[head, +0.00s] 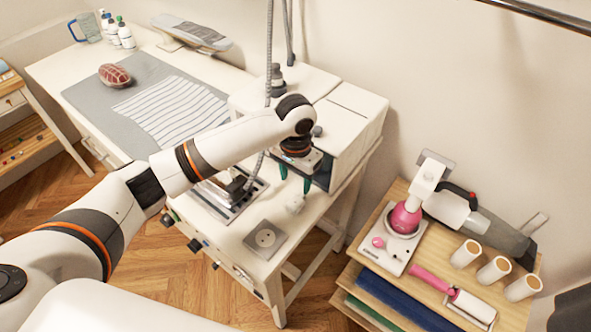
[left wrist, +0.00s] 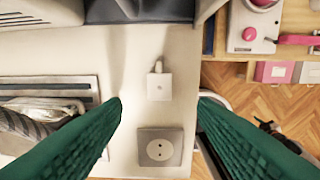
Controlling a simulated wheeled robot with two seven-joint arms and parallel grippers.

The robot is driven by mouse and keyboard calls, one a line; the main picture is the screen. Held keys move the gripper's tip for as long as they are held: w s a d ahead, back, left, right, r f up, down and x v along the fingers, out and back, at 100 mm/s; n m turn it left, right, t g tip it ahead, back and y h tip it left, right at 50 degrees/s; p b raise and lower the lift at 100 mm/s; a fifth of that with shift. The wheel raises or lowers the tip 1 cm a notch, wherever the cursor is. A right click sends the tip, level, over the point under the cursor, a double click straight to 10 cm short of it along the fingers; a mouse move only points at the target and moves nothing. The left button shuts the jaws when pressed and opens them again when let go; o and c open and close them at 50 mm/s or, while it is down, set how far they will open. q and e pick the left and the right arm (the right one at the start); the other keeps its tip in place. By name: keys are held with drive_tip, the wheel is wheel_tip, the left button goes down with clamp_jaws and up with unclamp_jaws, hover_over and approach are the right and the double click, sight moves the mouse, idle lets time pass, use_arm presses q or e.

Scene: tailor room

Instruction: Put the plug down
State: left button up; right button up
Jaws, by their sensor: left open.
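The white plug (head: 295,204) lies on the white table top near its right end, just behind the socket. In the left wrist view the plug (left wrist: 159,85) sits between and beyond the two green fingers, apart from both. The grey socket plate (head: 265,239) lies flat on the table near the front edge, and it also shows in the left wrist view (left wrist: 160,147). My left gripper (head: 295,179) is open above the plug, with its green fingertips pointing down; they also show in the left wrist view (left wrist: 158,104). My right gripper is in neither view.
A metal plate with an iron-like tool (head: 229,184) lies left of the plug. A white box-shaped machine (head: 350,125) stands behind. A wooden cart (head: 405,260) with a pink item (head: 405,217) and white spools stands to the right, past a gap.

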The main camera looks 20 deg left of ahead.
use_arm(q)
drive_tip(key=shift+r, duration=2)
